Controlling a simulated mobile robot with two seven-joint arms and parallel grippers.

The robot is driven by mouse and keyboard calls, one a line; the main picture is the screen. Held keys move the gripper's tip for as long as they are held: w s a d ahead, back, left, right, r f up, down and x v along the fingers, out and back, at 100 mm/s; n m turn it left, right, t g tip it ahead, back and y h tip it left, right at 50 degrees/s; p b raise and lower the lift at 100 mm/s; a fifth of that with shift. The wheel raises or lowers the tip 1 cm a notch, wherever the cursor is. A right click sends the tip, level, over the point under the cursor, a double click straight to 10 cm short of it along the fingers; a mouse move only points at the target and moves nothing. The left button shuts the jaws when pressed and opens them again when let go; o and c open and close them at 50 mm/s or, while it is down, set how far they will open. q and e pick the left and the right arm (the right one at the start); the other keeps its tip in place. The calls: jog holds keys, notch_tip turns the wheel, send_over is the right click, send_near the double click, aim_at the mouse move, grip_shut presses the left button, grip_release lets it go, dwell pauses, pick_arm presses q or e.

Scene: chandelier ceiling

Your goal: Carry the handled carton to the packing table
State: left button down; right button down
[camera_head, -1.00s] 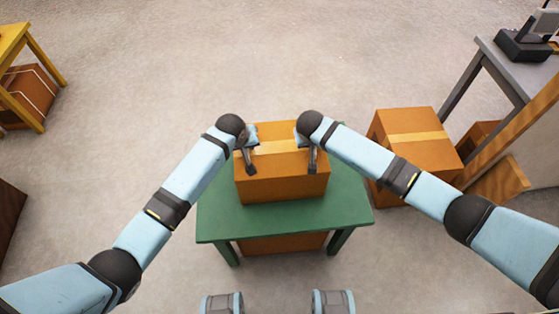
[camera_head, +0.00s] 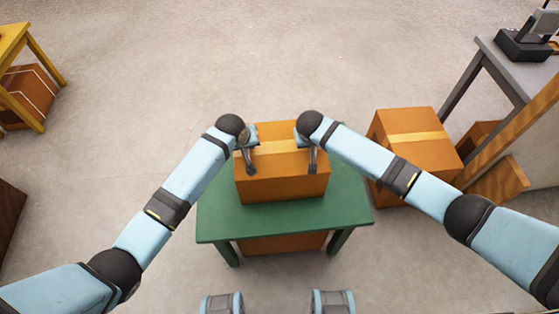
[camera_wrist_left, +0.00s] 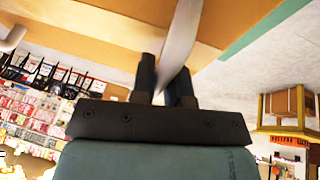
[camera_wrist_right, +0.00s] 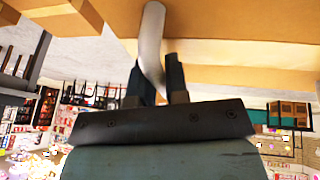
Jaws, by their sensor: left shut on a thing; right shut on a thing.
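The handled carton (camera_head: 282,187) is an orange-brown box with a pale tape strip on top. It sits on a small green table (camera_head: 220,225). My left gripper (camera_head: 249,165) is at the carton's left side; in the left wrist view its fingers (camera_wrist_left: 163,88) are shut on a pale curved handle (camera_wrist_left: 183,35). My right gripper (camera_head: 312,165) is at the right side; in the right wrist view its fingers (camera_wrist_right: 160,85) are shut on another pale handle (camera_wrist_right: 151,45). I cannot tell which table is the packing table.
A larger taped carton (camera_head: 415,145) stands on the floor to the right. A grey table (camera_head: 505,75) with a black device (camera_head: 525,45) is at the far right. A yellow table (camera_head: 35,55) is at the upper left. The floor (camera_head: 170,70) beyond the green table is clear.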

pick_arm(q)
jog(key=shift+r, duration=0.2)
pick_arm(e)
jog(key=shift+r, duration=0.15)
dwell(0.4)
